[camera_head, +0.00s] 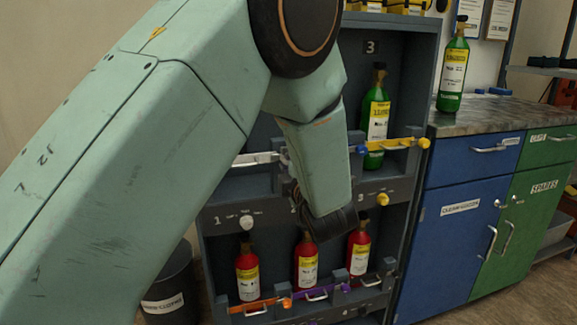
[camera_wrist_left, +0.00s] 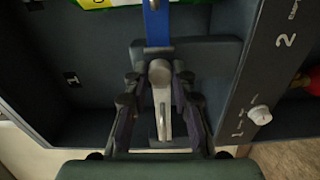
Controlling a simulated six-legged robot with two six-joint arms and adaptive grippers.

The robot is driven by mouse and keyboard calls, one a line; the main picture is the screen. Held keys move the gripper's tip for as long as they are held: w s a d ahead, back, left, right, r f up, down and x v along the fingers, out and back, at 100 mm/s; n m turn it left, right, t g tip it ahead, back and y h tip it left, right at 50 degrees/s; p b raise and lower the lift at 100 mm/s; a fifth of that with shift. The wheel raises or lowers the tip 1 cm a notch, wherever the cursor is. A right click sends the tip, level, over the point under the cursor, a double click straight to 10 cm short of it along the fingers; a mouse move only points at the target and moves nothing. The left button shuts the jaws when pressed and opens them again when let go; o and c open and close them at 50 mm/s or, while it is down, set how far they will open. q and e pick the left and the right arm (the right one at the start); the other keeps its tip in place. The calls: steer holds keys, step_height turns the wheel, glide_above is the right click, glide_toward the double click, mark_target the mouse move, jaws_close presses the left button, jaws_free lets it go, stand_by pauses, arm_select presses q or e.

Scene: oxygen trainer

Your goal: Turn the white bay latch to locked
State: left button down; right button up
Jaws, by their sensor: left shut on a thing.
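The white bay latch (camera_head: 255,159) is a pale bar lying roughly level across the front of the upper left bay in the head view. Its round pivot end and lever (camera_wrist_left: 161,98) show in the left wrist view. My left gripper (camera_wrist_left: 158,82) is shut on the latch, with its dark fingers on both sides of it. In the head view my left arm hides most of this gripper and the latch's right end. My right gripper is not in view.
A blue latch (camera_wrist_left: 157,22) adjoins the pivot. A yellow latch (camera_head: 405,144) crosses bay 3 before a green bottle (camera_head: 376,118). Red bottles (camera_head: 247,275) stand in the lower bays, below a white knob (camera_head: 246,222) and a yellow knob (camera_head: 382,199). Blue cabinets (camera_head: 460,225) stand to the right.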

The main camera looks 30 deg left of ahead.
arm_select(q)
steer(key=shift+r+n, duration=0.1)
steer(key=shift+n, duration=0.3)
steer(key=c, duration=1.2)
jaws_free()
steer(key=shift+s+a, duration=0.1)
steer(key=shift+o, duration=0.4)
